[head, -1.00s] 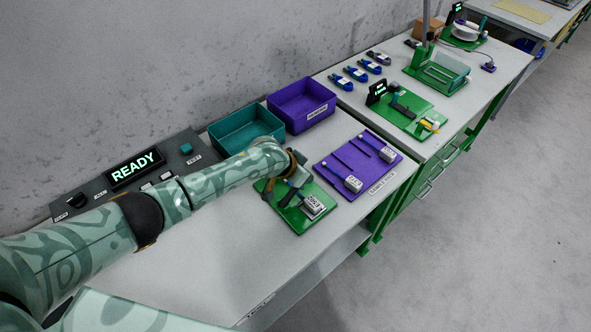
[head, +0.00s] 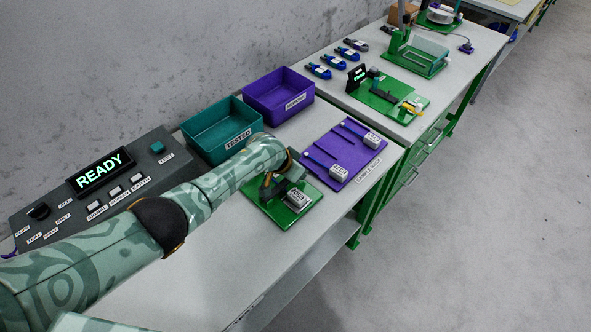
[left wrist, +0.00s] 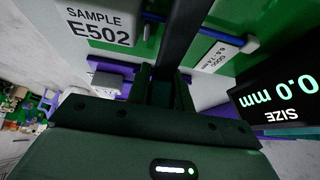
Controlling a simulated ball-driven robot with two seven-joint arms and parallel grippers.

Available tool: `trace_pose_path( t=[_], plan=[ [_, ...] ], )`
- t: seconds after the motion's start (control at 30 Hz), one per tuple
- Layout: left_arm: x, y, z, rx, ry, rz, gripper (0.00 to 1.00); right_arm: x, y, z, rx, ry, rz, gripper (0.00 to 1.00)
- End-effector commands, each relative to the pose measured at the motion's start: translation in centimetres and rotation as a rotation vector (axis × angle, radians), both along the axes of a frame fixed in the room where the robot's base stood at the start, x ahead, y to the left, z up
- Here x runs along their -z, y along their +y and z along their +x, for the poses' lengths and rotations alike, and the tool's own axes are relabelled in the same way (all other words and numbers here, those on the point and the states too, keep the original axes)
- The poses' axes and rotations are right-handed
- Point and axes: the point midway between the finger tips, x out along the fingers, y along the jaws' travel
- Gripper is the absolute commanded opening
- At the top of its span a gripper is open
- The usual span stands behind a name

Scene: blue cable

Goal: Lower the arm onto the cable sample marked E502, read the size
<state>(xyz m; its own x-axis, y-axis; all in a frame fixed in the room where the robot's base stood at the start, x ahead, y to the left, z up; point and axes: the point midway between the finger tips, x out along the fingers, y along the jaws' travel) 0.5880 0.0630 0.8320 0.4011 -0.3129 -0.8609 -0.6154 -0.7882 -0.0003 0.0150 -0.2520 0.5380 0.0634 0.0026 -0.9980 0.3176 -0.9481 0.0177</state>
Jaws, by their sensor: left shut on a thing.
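My left gripper (head: 282,183) is over the green board (head: 262,212) at the end of my left arm. In the left wrist view my gripper (left wrist: 167,88) is shut on a dark bar (left wrist: 183,40), the arm of the gauge. The white block marked SAMPLE E502 (left wrist: 97,24) lies left of the bar; the block also shows in the head view (head: 298,199). Its blue cable (left wrist: 205,32) passes by the bar; contact between them cannot be told. A size display (left wrist: 281,97) reads 0.0 mm, upside down. A white label (left wrist: 226,54) sits beside the cable.
A purple board (head: 351,176) with two more samples lies right of the green board. A teal tray (head: 209,133) and a purple tray (head: 273,94) stand behind. A console (head: 50,213) showing READY is at left. The front table surface is clear.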

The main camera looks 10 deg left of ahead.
Motion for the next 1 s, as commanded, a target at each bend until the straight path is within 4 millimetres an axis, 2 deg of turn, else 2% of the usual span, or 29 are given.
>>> trace_pose_path(
  t=[0.03,0.53,0.57,0.6,0.63,0.87,1.0],
  plan=[
    [1.1,0.4,-0.7,0.001,0.020,0.012,0.00,0.2,0.0,0.0,0.000,0.001,0.000,0.52],
    [1.3,0.5,-0.6,0.000,0.020,0.015,0.00,0.2,-0.2,0.0,-0.001,0.000,-0.003,0.52],
    [1.3,0.5,-0.6,0.000,0.020,0.015,0.27,0.2,-0.2,0.0,-0.001,0.000,-0.003,0.52],
    [1.2,0.5,-0.6,0.000,0.019,0.015,0.38,0.2,-0.3,0.1,-0.001,-0.001,-0.003,0.52],
    [1.2,0.5,-0.6,0.000,0.018,0.014,0.44,0.2,-0.3,0.1,-0.001,-0.001,-0.004,0.52],
    [0.8,0.3,-0.4,0.000,0.011,0.009,0.44,0.2,-0.3,0.1,-0.001,-0.001,-0.004,0.52],
    [-0.3,0.5,-0.6,0.000,0.009,0.007,0.44,-0.7,-0.3,0.3,-0.001,-0.006,-0.003,0.52]
  ],
)
